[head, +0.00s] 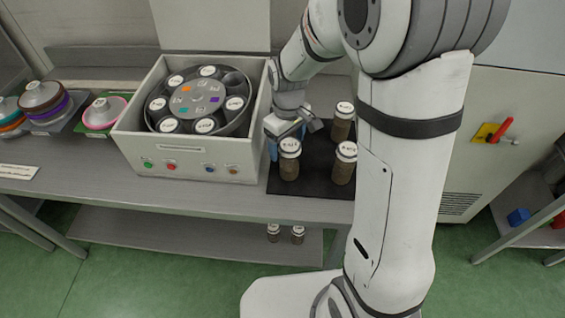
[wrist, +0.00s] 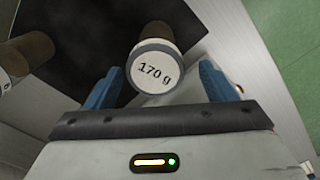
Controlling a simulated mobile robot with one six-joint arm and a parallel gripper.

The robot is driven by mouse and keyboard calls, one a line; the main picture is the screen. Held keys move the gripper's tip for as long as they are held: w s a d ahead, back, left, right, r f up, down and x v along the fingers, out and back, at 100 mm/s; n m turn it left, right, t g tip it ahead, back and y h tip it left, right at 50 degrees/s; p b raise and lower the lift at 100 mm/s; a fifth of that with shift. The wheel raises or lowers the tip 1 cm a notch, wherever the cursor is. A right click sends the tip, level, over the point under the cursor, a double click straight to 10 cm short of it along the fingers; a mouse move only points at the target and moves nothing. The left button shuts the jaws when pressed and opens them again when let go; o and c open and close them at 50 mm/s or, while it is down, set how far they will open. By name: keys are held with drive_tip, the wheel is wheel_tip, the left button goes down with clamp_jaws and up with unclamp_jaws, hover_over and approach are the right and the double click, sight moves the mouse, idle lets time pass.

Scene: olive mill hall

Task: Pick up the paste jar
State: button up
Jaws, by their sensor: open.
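Several brown paste jars with white labelled lids stand on a black mat (head: 315,186) on the bench. In the head view one jar (head: 289,167) is at the front left, one (head: 344,167) at the front right and one (head: 342,124) behind; another is partly hidden by my gripper (head: 284,137). In the wrist view a jar with a lid reading "170 g" (wrist: 154,68) lies between the two blue fingers of my gripper (wrist: 160,72). The fingers are open, with gaps on both sides of the lid. A second jar (wrist: 27,55) shows at the left edge.
A white box with a round carousel of labelled jars (head: 190,165) stands just left of the mat. Stacked coloured discs (head: 45,100) sit further left. Two jars (head: 285,234) stand on the lower shelf. A cabinet with a red-handled switch (head: 500,130) is at right.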

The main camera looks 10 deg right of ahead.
drive_tip(key=f, duration=0.6)
drive_tip(key=shift+w+d+f+p, duration=0.1)
drive_tip(key=shift+d+f+p, duration=0.1)
drive_tip(key=shift+d+p, duration=0.15)
drive_tip(key=c, duration=1.1)
